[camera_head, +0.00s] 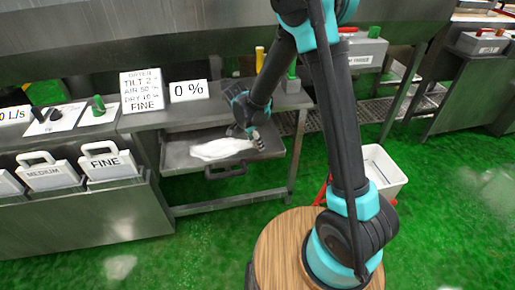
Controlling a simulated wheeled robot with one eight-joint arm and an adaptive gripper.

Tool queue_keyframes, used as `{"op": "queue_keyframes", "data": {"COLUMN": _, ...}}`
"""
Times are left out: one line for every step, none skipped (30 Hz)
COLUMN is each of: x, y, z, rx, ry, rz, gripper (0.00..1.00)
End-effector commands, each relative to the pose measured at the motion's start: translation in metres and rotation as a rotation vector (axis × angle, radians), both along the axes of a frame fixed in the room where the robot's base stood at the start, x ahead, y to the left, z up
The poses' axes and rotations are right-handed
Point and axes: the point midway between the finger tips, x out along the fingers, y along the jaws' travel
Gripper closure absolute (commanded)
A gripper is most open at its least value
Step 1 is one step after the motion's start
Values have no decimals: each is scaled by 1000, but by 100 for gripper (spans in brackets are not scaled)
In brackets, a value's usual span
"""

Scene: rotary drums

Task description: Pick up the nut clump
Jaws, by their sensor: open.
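My gripper (245,136) reaches down over the right part of a grey metal tray (180,157). Its fingers are spread apart, and I see nothing held between them. A flat, pale white elongated patch (222,149) lies on the tray just left of the fingers. I cannot tell whether it is a clump, loose material or a scoop. No distinct nut clump can be made out. The tray floor right under my gripper is partly hidden by the fingers.
The tray has a dark front handle (225,172) and sits below a counter with a "0 %" sign (189,91) and a dryer settings sign (142,90). Bins marked MEDIUM (50,175) and FINE (107,162) stand left. A white bin (386,168) is right.

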Motion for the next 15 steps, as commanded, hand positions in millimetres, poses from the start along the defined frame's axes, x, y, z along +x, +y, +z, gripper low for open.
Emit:
{"op": "queue_keyframes", "data": {"x": 2, "y": -2, "z": -7, "rx": 0, "ry": 0, "rz": -2, "gripper": 43}}
{"op": "queue_keyframes", "data": {"x": 3, "y": -3, "z": -11, "rx": 0, "ry": 0, "rz": -1, "gripper": 43}}
{"op": "queue_keyframes", "data": {"x": 3, "y": -4, "z": -14, "rx": 0, "ry": 0, "rz": -1, "gripper": 43}}
{"op": "queue_keyframes", "data": {"x": 4, "y": -4, "z": -17, "rx": 0, "ry": 0, "rz": -1, "gripper": 43}}
{"op": "queue_keyframes", "data": {"x": 4, "y": -5, "z": -19, "rx": 0, "ry": 0, "rz": -1, "gripper": 43}}
{"op": "queue_keyframes", "data": {"x": 4, "y": -5, "z": -21, "rx": 0, "ry": 0, "rz": 0, "gripper": 43}}
{"op": "queue_keyframes", "data": {"x": 4, "y": -6, "z": -22, "rx": 0, "ry": 0, "rz": 0, "gripper": 43}}
{"op": "queue_keyframes", "data": {"x": 4, "y": -6, "z": -23, "rx": 0, "ry": 0, "rz": 0, "gripper": 43}}
{"op": "queue_keyframes", "data": {"x": 4, "y": -6, "z": -23, "rx": 0, "ry": 0, "rz": 0, "gripper": 43}}
{"op": "queue_keyframes", "data": {"x": 4, "y": -6, "z": -23, "rx": 0, "ry": 0, "rz": 0, "gripper": 43}}
{"op": "queue_keyframes", "data": {"x": 4, "y": -6, "z": -23, "rx": 0, "ry": 0, "rz": 0, "gripper": 43}}
{"op": "queue_keyframes", "data": {"x": 4, "y": -6, "z": -23, "rx": 0, "ry": 0, "rz": 0, "gripper": 43}}
{"op": "queue_keyframes", "data": {"x": 4, "y": -6, "z": -23, "rx": 0, "ry": 0, "rz": 0, "gripper": 43}}
{"op": "queue_keyframes", "data": {"x": 4, "y": -6, "z": -23, "rx": 0, "ry": 0, "rz": 0, "gripper": 43}}
{"op": "queue_keyframes", "data": {"x": 4, "y": -6, "z": -23, "rx": 0, "ry": 0, "rz": 0, "gripper": 47}}
